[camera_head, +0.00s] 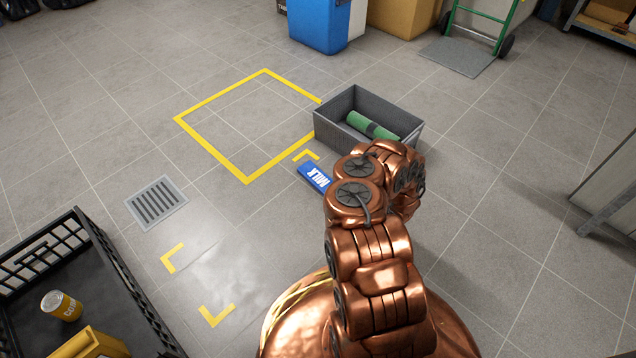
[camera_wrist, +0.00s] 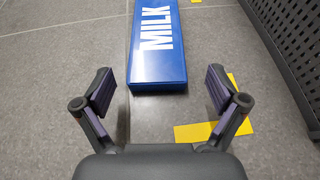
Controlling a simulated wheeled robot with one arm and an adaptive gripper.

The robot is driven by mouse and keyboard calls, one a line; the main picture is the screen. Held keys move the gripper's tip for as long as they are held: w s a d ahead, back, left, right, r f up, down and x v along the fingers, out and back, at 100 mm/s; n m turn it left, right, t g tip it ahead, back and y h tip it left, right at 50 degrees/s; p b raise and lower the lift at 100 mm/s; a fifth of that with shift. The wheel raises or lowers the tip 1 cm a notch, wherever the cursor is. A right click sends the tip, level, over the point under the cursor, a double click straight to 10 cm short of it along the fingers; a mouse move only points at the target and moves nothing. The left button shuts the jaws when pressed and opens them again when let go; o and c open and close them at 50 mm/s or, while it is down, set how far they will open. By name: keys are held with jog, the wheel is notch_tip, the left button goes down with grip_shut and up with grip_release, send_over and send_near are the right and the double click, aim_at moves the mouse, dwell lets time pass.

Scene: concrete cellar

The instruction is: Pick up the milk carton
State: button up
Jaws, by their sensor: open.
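The milk carton (camera_head: 314,176) is a blue box with white MILK lettering. It lies flat on the tiled floor in front of the grey bin, partly hidden by my arm in the head view. In the wrist view the carton (camera_wrist: 157,50) lies ahead of my gripper (camera_wrist: 163,92), its near end close to the line between the fingertips. The two fingers are spread wide, one toward each side of the carton, and hold nothing. In the head view my gripper is hidden behind my copper arm.
A grey bin (camera_head: 338,138) holding a green cylinder (camera_head: 372,126) stands just behind the carton; its wall (camera_wrist: 292,45) is close on the right in the wrist view. Floor left of the carton is clear.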

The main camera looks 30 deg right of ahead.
aim_at(324, 182)
jog(key=b+x, duration=0.2)
jog(key=x, duration=0.1)
jog(key=b+x, duration=0.2)
jog(key=x, duration=0.2)
jog(key=shift+w+a+r, duration=0.1)
jog(key=shift+w+a, duration=0.05)
jog(key=shift+a, duration=0.1)
jog(key=shift+c, duration=0.4)
jog(key=shift+r, duration=0.1)
jog(key=c, duration=1.1)
jog(key=shift+r, duration=0.1)
